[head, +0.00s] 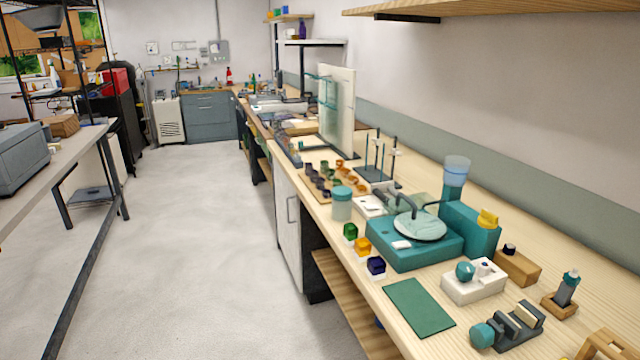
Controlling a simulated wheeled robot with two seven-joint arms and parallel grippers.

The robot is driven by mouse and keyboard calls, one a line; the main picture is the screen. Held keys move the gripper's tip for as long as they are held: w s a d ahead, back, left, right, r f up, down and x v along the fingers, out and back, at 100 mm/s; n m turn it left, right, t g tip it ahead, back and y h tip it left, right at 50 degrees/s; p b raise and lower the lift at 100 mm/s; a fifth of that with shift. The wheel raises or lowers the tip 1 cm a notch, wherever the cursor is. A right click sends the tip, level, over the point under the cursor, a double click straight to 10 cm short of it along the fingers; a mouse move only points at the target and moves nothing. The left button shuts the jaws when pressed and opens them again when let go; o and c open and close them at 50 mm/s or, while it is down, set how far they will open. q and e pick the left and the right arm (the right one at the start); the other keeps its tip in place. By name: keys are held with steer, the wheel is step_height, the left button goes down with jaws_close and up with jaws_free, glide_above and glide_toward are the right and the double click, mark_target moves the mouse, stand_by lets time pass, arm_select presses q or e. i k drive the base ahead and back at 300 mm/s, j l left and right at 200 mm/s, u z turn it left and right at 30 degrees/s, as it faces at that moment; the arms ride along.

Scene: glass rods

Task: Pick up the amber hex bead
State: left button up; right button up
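Several small beads sit in rows on a wooden board (322,196) in the middle of the bench. Dark ones are at its left, and orange-amber ones (349,173) are at its right. They are too small to tell which is hexagonal. Nearer, an amber-yellow block (362,246) sits on a white base, between a green block (350,231) and a dark blue block (376,266). Neither of my grippers is in view.
A teal machine with a round pale disc (420,226) stands right of the blocks. A jar with a teal lid (342,204) stands in front of the board. A green mat (419,307) lies bare near the bench's front edge. Open floor (200,230) lies left of the bench.

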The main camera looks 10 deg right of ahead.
mark_target(481, 271)
steer(key=z, duration=0.95)
steer(key=i+j, duration=0.35)
steer(key=j, duration=0.2)
